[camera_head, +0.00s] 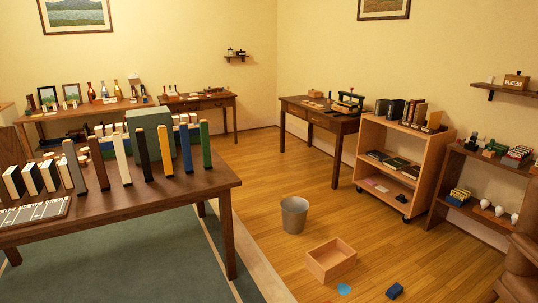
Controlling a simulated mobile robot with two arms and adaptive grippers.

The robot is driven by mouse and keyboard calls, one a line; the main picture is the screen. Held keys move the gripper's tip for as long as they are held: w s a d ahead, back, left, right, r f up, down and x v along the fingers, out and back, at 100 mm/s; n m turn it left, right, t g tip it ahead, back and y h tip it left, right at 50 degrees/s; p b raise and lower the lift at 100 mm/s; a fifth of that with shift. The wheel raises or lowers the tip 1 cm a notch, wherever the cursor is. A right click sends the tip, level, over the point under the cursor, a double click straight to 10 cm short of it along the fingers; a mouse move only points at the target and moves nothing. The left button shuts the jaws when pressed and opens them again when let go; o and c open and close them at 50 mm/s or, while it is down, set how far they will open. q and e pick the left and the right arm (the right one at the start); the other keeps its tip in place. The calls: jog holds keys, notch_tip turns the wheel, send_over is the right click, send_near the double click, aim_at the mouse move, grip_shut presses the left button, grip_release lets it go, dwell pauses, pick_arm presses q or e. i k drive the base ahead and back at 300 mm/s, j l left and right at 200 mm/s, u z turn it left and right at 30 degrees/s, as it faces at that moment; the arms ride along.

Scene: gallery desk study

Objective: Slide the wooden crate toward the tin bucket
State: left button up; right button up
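The wooden crate (341,271) is a shallow, open-topped light-wood box on the wooden floor, low and right of centre in the head view. It looks empty. The tin bucket (293,217) is a grey, tapered, open-topped bucket. It stands upright on the floor behind the crate and a little to its left. A short strip of bare floor shows between them. Neither of my grippers is in view.
A table (140,199) with upright books stands at left, over a green rug (120,262). A wheeled shelf cart (408,206) stands at right.

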aim_at(331, 259)
jog(key=i+z, duration=0.1)
jog(key=i, duration=0.45)
jog(key=i+j+z, duration=0.1)
jog(key=i, duration=0.5)
jog(key=i+j+z, duration=0.1)
jog(key=i, duration=0.45)
jog(key=i+j+z, duration=0.15)
jog(key=i+z, duration=0.3)
jog(key=i+j+z, duration=0.25)
jog(key=z, duration=0.25)
jog(key=i+j+z, duration=0.7)
jog(key=j+z, duration=0.25)
